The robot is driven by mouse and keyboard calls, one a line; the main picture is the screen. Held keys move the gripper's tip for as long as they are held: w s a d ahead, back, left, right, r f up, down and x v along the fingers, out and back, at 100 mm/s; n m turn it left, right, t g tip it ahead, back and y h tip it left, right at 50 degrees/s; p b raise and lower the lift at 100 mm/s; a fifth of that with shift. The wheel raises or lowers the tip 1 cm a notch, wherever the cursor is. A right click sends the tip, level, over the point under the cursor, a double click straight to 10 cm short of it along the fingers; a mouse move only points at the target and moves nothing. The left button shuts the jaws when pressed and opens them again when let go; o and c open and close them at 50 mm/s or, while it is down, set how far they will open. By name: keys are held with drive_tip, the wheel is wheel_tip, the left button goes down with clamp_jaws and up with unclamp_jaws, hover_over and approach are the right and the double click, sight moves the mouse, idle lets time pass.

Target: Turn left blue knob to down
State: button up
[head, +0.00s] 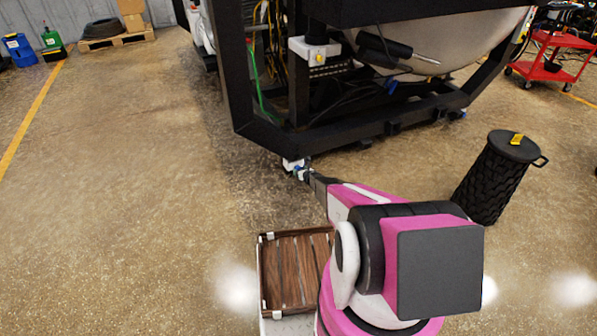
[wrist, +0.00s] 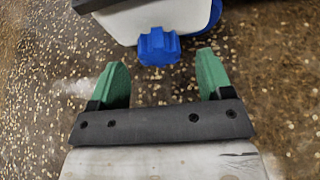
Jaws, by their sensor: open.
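A blue knob (wrist: 158,47) with a lobed rim sits on the face of a white housing in the wrist view. The knob lies between and just beyond the green fingertips of my gripper (wrist: 156,75). The fingers are apart, with floor visible between them and the knob, so they do not touch it. In the head view my arm reaches to the white housing (head: 291,163) under the front corner of the black frame. The knob is small there and partly hidden by my gripper (head: 299,173). Which way the knob points is hard to tell.
The black furnace frame (head: 260,128) stands just above and behind the housing. A black bin (head: 490,180) stands at the right and a red cart (head: 548,62) at the far right. A wooden tray (head: 295,272) is near my base. The floor at left is clear.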

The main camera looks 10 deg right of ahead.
drive_tip(key=x, duration=0.3)
drive_tip(key=shift+w+a+f, duration=0.1)
drive_tip(key=shift+w+f, duration=0.05)
drive_tip(key=shift+w, duration=0.05)
drive_tip(key=c, duration=0.9)
